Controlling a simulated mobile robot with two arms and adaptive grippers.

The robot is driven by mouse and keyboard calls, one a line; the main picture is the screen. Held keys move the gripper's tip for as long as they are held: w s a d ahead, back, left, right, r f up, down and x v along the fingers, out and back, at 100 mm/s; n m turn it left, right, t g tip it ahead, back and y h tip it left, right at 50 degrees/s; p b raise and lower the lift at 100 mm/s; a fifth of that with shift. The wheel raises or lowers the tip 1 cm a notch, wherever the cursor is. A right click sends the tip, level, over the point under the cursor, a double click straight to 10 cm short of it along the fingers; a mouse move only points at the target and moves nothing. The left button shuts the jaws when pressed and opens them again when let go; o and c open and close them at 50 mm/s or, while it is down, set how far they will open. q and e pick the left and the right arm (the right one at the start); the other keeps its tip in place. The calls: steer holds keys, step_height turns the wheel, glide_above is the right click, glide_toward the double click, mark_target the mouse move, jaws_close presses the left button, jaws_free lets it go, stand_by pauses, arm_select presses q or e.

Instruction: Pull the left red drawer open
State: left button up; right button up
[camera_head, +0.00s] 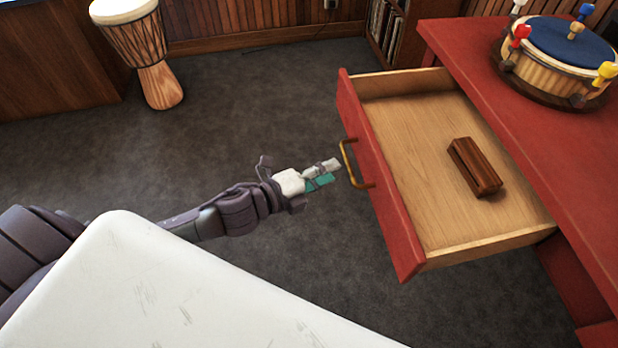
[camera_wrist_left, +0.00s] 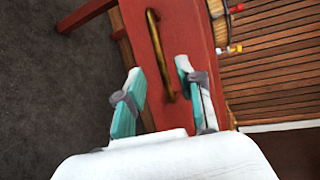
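The red drawer (camera_head: 380,170) is pulled well out of the red table (camera_head: 520,110), and its pale wooden inside shows. A brass handle (camera_head: 352,166) is on its front; it also shows in the left wrist view (camera_wrist_left: 158,55). My left gripper (camera_head: 334,172) is just left of the handle in the head view. In the left wrist view my left gripper (camera_wrist_left: 160,85) has its teal fingers apart, with the lower end of the handle seen between them; the fingers look clear of it. My right gripper is not in view.
A dark brown wooden block (camera_head: 474,167) lies in the drawer. A drum with colored pegs (camera_head: 560,52) stands on the table. A tall drum (camera_head: 145,50) stands on the floor at the back left.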

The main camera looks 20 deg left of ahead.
arm_select(q)
steer(key=shift+v, duration=2.8)
steer(key=a+f+n+g+y, duration=0.1)
steer(key=a+f+n+y, duration=0.25)
steer(key=f, duration=0.25)
steer(key=s+a+f+n+g+y, duration=0.1)
steer(key=a+f+n+y, duration=0.1)
steer(key=f+n, duration=0.35)
steer(key=a+f+n+g+y, duration=0.1)
steer(key=a+f+n+y, duration=0.1)
steer(key=f+n, duration=0.35)
steer(key=s+f+n+g+y, duration=0.1)
steer(key=s+f+n+g, duration=0.4)
steer(key=f, duration=0.5)
steer(key=s+d+f+n+g, duration=0.3)
steer(key=s+d+f, duration=0.2)
steer(key=s+f, duration=0.45)
steer(key=s+a+r+g+p, duration=0.1)
steer(key=s+a+p, duration=0.1)
steer(key=s+p, duration=1.4)
steer(key=s, duration=0.2)
steer(key=shift+s+a+r+g, duration=0.25)
steer(key=shift+s+r+g, duration=0.05)
steer(key=shift+s+r, duration=0.05)
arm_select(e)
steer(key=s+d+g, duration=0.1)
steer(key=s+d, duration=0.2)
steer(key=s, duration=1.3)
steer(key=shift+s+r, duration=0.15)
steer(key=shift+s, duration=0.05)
